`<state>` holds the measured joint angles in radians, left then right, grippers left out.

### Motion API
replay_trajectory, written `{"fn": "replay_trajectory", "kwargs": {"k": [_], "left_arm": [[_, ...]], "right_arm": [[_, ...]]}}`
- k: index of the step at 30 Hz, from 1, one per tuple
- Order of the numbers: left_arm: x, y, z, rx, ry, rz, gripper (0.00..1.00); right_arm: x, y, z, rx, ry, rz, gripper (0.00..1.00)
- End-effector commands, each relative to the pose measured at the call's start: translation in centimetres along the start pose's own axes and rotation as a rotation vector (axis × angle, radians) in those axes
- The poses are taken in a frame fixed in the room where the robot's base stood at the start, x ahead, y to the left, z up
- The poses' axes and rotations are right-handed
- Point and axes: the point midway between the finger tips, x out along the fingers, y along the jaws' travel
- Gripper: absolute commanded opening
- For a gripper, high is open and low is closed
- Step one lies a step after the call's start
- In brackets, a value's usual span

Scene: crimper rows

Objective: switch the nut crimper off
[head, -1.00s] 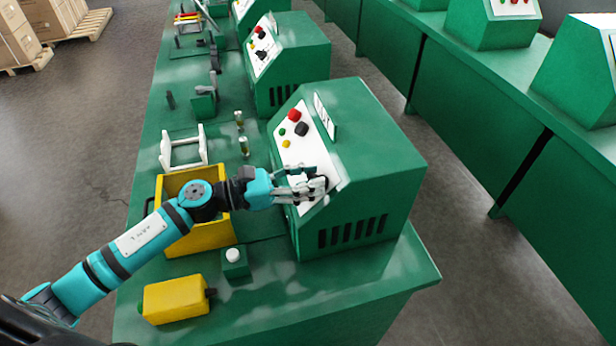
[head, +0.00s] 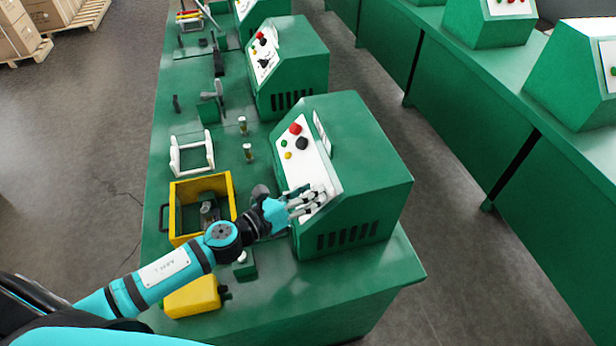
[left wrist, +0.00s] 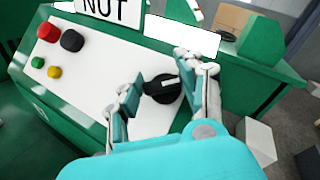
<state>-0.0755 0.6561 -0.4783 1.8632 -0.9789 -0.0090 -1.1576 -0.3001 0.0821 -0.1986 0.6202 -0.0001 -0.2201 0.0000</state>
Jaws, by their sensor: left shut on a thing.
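The nut crimper (head: 365,155) is the nearest green machine in the head view. Its sign (left wrist: 112,9) reads NUT in the left wrist view. Its white panel (left wrist: 95,80) carries a red button (left wrist: 47,31), a black button (left wrist: 72,40), small green (left wrist: 38,62) and yellow (left wrist: 54,72) lamps, and a black rotary knob (left wrist: 165,92) with a pale mark. My left gripper (head: 308,203) is at the panel's lower end, its fingers on both sides of the knob, shut on it. In the head view the fingers hide the knob. My right gripper is not in view.
A yellow open bin (head: 232,186), a white frame (head: 174,157) and a yellow box (head: 190,298) stand on the green bench (head: 300,290) left of the machine. A similar green machine (head: 305,60) stands behind. Another bench row is at right, across an aisle.

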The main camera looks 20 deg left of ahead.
Motion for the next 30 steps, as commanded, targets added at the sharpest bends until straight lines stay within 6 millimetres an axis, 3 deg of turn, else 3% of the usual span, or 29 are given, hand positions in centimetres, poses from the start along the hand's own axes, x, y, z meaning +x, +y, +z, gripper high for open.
{"fn": "replay_trajectory", "kwargs": {"k": [1,9,30], "left_arm": [[-0.1,-0.5,0.8,-0.035,0.000,0.033,0.06],[0.0,-0.3,0.5,-0.221,0.000,0.202,0.06],[0.1,-0.1,0.1,-0.622,-0.001,0.568,0.06]], "right_arm": [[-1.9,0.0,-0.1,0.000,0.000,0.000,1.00],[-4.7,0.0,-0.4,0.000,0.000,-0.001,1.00],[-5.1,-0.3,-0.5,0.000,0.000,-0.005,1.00]]}}
